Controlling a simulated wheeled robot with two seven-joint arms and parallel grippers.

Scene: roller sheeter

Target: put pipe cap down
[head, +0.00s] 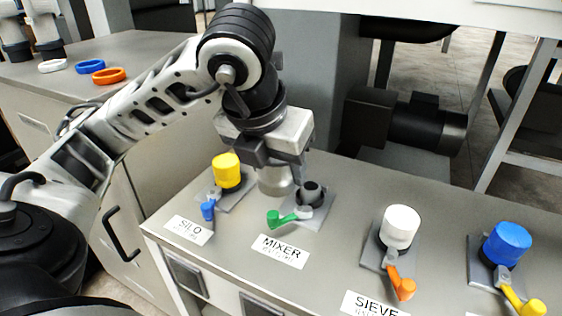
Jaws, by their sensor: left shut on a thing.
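My left gripper (275,162) points down over the grey bench and is shut on a grey pipe cap (273,182). The cap is between the yellow-capped SILO pipe (227,170) and the uncapped dark MIXER pipe (311,193). I cannot tell whether the cap touches the bench. The MIXER pipe has a green-handled valve (281,218) at its front. My fingers hide the upper part of the held cap. My right gripper is not in view.
The SIEVE pipe has a white cap (400,227), and a pipe farther right has a blue cap (507,243). Several coloured rings, one orange (108,76), lie on the bench (150,45) at the upper left. A dark motor (415,120) stands behind the front bench.

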